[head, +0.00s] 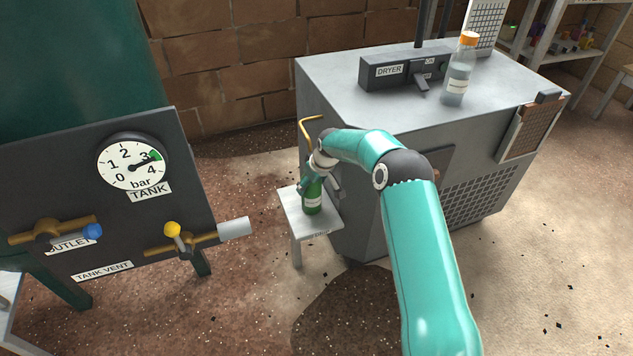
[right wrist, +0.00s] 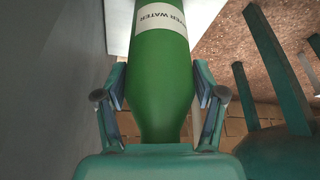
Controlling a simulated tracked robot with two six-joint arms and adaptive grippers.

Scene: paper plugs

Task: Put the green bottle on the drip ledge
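The green bottle (head: 312,198), with a white label, stands upright on a small pale ledge (head: 318,226) at the dryer's left side in the head view. In the right wrist view the bottle (right wrist: 160,75) fills the middle, and its label reads "water" in part. My right gripper (head: 320,184) is around the bottle's upper part, a finger on each side. In the right wrist view its fingers (right wrist: 160,88) look slightly apart from the glass, so it appears open. The ledge's front label is mostly unreadable. My left gripper is not in view.
The grey dryer (head: 340,85) stands right behind the ledge; a clear bottle with an orange cap (head: 458,75) is on its top. A bent yellow pipe (head: 308,128) is above the ledge. A tank panel with gauge (head: 133,163) and valves stands left. Floor between is clear.

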